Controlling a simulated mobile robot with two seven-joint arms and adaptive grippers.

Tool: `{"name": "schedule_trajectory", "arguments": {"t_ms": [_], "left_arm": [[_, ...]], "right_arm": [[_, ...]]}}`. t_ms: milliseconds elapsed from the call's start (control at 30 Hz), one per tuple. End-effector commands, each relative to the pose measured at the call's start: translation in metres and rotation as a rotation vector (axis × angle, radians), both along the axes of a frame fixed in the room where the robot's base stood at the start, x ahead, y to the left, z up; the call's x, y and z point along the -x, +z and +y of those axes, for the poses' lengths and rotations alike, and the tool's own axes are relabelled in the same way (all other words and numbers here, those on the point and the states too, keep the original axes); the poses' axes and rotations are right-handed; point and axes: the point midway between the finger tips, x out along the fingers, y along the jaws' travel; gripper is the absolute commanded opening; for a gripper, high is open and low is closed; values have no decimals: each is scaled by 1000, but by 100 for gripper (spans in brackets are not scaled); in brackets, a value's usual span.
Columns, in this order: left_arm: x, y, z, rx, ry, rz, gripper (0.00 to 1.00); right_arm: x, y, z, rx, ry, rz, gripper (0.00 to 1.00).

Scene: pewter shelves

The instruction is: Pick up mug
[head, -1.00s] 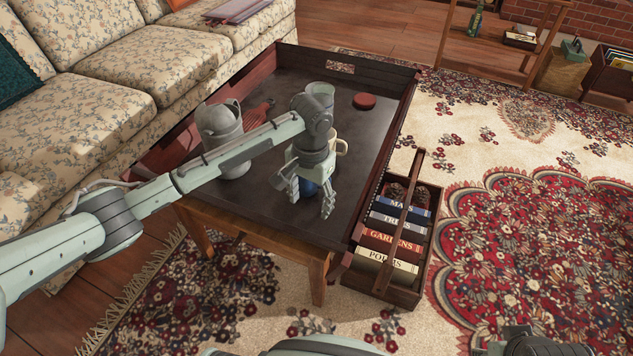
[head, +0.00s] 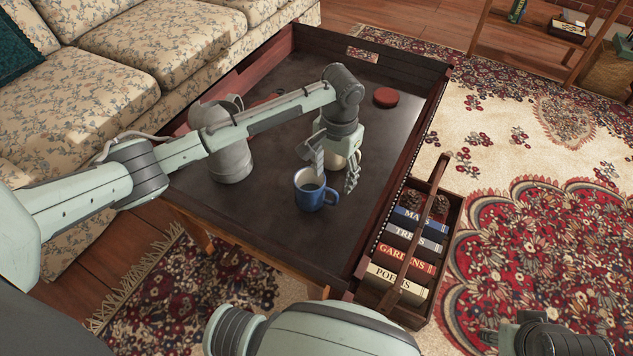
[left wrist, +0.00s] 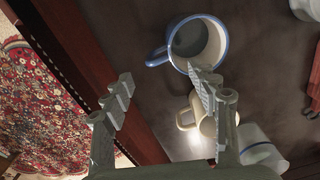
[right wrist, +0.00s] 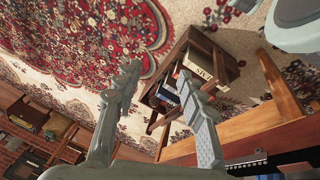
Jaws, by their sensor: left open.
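A blue mug (head: 312,193) with a pale inside stands upright on the dark tray table. In the left wrist view its blue rim and handle (left wrist: 157,57) show near the top, just beyond the fingertips. My right gripper (right wrist: 162,82) is open and empty, away from the table.
A grey pitcher (head: 230,158) stands on the tray table, left of the mugs. A red round object (head: 386,97) lies at the back. The table has a raised rim (head: 400,150). A wooden book caddy (head: 448,222) sits on its right; a sofa (head: 120,75) flanks its left.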

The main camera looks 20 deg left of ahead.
Motion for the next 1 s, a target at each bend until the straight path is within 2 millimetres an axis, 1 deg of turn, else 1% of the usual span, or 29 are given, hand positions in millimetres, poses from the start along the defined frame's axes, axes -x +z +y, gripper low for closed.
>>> {"name": "schedule_trajectory", "arguments": {"t_ms": [33,167,433,567,767,867,1000], "left_arm": [[1,-8,0,-1,0,2,59],[0,-22,1,-1,0,1,59],[0,-61,2,-2,1,2,59],[0,-69,1,0,0,-1,59],[0,-69,1,0,-1,-1,59],[0,-69,2,0,-1,-1,48],[0,-69,1,0,-1,-1,30]], "right_arm": [[1,1,0,2,-1,0,40],[2,6,0,4,-1,-5,40],[9,21,-1,12,-4,-10,40],[10,26,-1,14,-5,-15,40],[10,27,-1,14,-5,-15,40],[10,27,-1,14,-5,-15,40],[10,27,-1,14,-5,-14,40]]}}
